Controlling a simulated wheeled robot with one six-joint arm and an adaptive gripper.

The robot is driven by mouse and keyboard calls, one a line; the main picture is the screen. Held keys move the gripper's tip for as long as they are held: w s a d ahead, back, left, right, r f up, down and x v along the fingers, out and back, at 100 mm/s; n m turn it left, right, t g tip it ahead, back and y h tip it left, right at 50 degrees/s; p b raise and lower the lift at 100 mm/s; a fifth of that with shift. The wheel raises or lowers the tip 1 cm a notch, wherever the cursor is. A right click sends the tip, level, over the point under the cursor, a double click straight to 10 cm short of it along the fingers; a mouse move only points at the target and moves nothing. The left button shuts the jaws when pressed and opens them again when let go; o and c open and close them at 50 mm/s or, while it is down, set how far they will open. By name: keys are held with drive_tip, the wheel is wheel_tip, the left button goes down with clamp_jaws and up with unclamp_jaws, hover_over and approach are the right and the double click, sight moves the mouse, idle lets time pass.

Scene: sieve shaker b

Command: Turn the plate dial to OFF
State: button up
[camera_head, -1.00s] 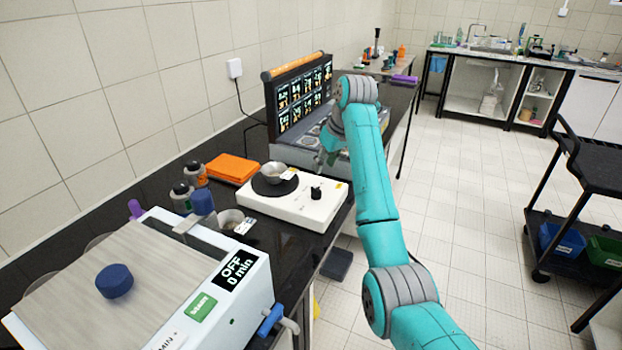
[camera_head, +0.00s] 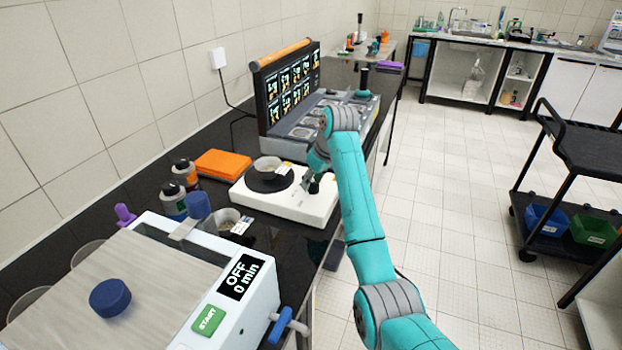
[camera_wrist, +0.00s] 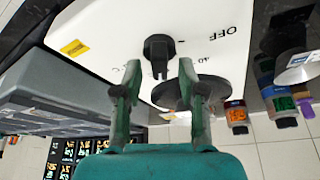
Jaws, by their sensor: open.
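The white hot plate (camera_head: 318,204) stands on the black bench with a dark round heating disc and a small dish (camera_head: 267,167) on it. Its black dial (camera_wrist: 158,52) shows in the wrist view, with a pointer end directed down towards my gripper. The printed word OFF is to the right of the dial there, with a tick and "40" nearer. My gripper (camera_wrist: 158,75) is open, its two fingertips on either side of the dial's pointer end in the picture. I cannot tell whether they touch it.
A white shaker unit (camera_head: 235,290) showing OFF is at the near left.

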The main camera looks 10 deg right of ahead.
clamp_jaws()
drive_tip(key=n+g+y, duration=0.1)
drive_tip(key=n, duration=0.3)
drive_tip(key=shift+n, duration=0.3)
drive_tip(key=n, duration=0.2)
drive_tip(key=n+g+y, duration=0.1)
drive_tip(key=n, duration=0.1)
drive_tip(key=shift+s+n+g, duration=0.1)
drive_tip(key=shift+n+g, duration=0.2)
drive_tip(key=n+g, duration=0.2)
drive_tip(key=n, duration=0.3)
drive_tip(key=shift+a, duration=0.1)
drive_tip(key=shift+s+n+g, duration=0.15)
drive_tip(key=shift+n+g, duration=0.45)
drive_tip(key=shift+n, duration=1.6)
